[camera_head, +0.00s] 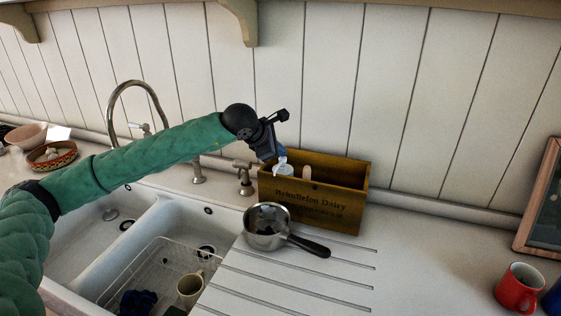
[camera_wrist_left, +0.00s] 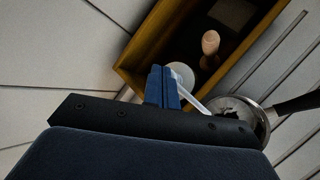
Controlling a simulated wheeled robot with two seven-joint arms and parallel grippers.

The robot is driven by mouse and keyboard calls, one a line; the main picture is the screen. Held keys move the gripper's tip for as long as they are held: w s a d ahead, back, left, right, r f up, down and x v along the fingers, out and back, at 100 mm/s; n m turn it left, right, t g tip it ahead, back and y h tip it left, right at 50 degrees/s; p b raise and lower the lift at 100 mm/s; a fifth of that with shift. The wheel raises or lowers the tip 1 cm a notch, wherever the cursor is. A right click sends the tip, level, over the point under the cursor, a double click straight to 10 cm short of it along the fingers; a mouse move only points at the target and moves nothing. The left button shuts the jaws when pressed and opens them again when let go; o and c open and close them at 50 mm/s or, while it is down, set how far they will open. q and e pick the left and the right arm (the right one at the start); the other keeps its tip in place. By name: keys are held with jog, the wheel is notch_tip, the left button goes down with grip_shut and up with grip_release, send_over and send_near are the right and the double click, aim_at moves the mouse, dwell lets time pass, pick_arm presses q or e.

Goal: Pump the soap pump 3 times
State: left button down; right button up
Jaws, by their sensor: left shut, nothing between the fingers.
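The soap pump (camera_head: 283,166), with a pale head and spout, stands at the left end of a wooden box (camera_head: 318,208). My left gripper (camera_head: 271,154) is shut and empty, pointing down at the pump head from above and slightly left. In the left wrist view the blue fingertips (camera_wrist_left: 162,76) are together and overlap the white pump (camera_wrist_left: 184,74), hiding part of it. I cannot tell whether they touch it. The pump's lower body is hidden by the box. My right gripper is not in view.
A wooden handle (camera_head: 306,173) stands up in the box. A steel saucepan (camera_head: 267,238) sits in front of it on the grooved drainer. A tap (camera_head: 245,184) stands left of the box. A red mug (camera_head: 518,287) is at far right; counter between is clear.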

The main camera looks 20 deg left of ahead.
aim_at(280, 159)
pick_arm(q)
jog(key=shift+r+b, duration=0.35)
jog(key=shift+r, duration=2.65)
